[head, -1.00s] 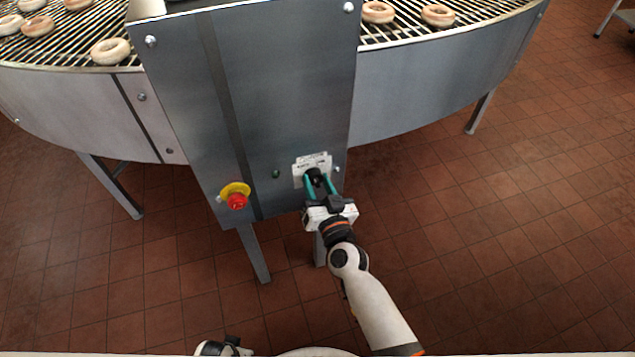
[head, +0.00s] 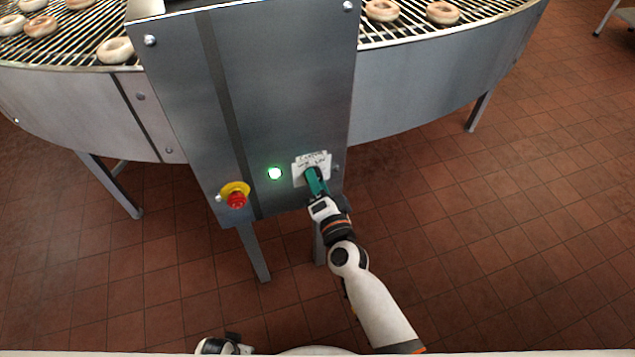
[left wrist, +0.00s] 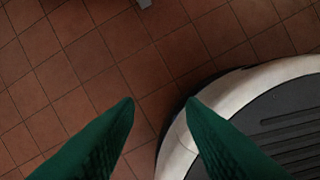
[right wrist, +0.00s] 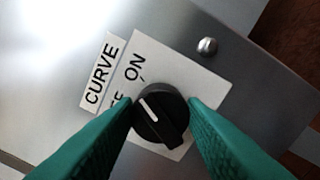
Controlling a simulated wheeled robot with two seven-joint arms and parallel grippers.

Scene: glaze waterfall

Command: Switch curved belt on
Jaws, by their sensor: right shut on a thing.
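The curved belt's black rotary switch (right wrist: 162,118) sits on a white plate marked ON, with OFF partly hidden, beside a CURVE label (right wrist: 101,76). Its white mark points to the upper left in the right wrist view. My right gripper (head: 315,180) is shut on the switch, one teal finger on each side, and looks rolled in the head view. The green lamp (head: 275,173) left of the switch is lit. The curved belt (head: 75,48) carries several rings of dough. My left gripper (left wrist: 160,104) is open and empty over the floor.
A red emergency stop button (head: 236,200) on a yellow base is left of the lamp on the grey cabinet (head: 285,85). Metal legs stand below the belt. The tiled floor (head: 510,240) to the right is clear.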

